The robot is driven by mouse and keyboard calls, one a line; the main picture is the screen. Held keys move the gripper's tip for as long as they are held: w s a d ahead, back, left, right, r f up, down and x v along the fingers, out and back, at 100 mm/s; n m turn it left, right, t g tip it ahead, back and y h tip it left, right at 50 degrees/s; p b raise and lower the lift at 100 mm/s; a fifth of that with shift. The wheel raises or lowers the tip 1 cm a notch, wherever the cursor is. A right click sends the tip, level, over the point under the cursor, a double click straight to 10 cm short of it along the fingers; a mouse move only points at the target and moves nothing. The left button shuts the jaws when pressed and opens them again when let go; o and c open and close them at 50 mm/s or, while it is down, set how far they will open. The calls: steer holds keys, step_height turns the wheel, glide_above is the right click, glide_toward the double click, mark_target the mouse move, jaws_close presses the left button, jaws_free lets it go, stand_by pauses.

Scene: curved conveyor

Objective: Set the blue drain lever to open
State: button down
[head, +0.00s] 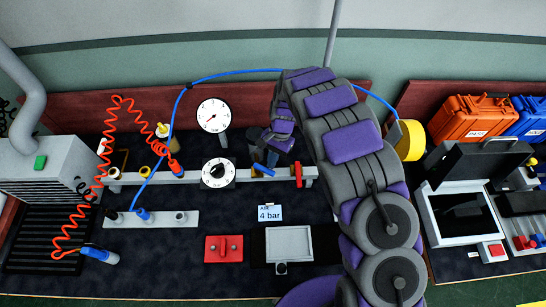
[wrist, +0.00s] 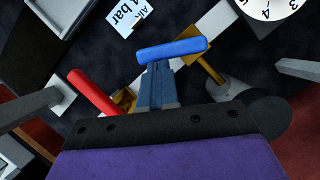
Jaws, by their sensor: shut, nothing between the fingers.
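The blue lever (head: 263,170) sits on the pale horizontal pipe, right of the lower dial. In the head view its handle slants slightly down to the right, roughly along the pipe. It also shows in the wrist view (wrist: 178,49), just past my fingertips. My gripper (head: 265,160) is shut and empty, right at the lever. In the wrist view its blue-grey fingers (wrist: 156,72) end at the handle's lower edge; I cannot tell whether they touch it.
A red lever (head: 298,174) stands crosswise on the same pipe, close on the right; it shows at the left in the wrist view (wrist: 94,92). The black-knobbed dial (head: 218,172) is left. A "4 bar" card (head: 270,213) lies below. Orange coiled hose (head: 100,160) hangs far left.

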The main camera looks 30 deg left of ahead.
steer(key=shift+s, duration=0.35)
steer(key=shift+w+r, duration=0.25)
steer(key=shift+r, duration=0.1)
steer(key=p+v, duration=0.2)
steer(key=v, duration=1.4)
steer(key=shift+r, duration=0.3)
steer(key=shift+f, duration=0.1)
